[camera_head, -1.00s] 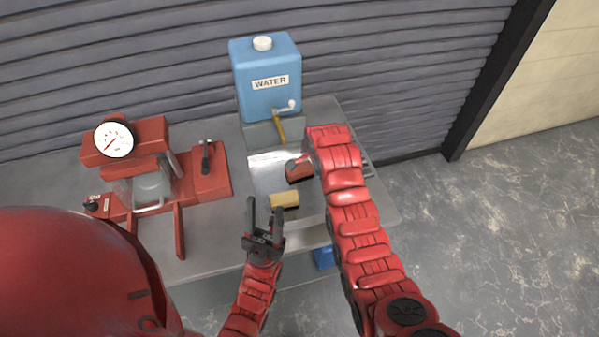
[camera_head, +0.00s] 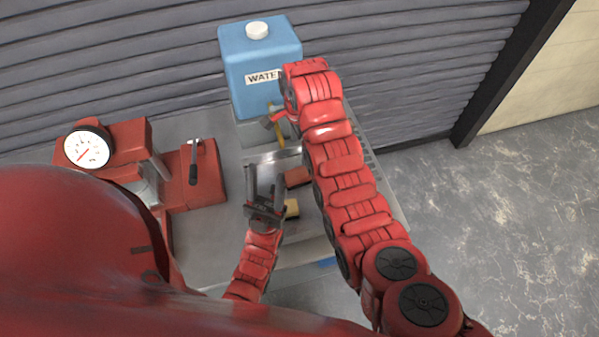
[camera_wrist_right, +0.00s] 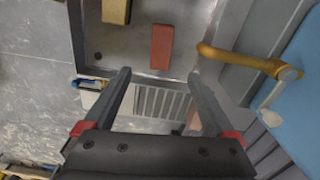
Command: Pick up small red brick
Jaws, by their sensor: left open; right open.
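The small red brick (camera_head: 297,177) lies in a metal tray below the water tank, partly hidden by my right arm in the head view. In the right wrist view the red brick (camera_wrist_right: 162,46) lies flat in the tray, beyond the fingertips and apart from them. My right gripper (camera_wrist_right: 160,75) is open and empty; in the head view it (camera_head: 270,121) is at the tank's tap, largely hidden by my arm. My left gripper (camera_head: 267,170) is open and empty, upright in front of the tray.
A yellow sponge or block (camera_head: 291,208) lies in the tray, also in the right wrist view (camera_wrist_right: 116,11). A blue water tank (camera_head: 261,62) with a yellow spout (camera_wrist_right: 235,59) stands behind. A red machine with a gauge (camera_head: 87,149) is at left. Open floor (camera_head: 500,220) lies right.

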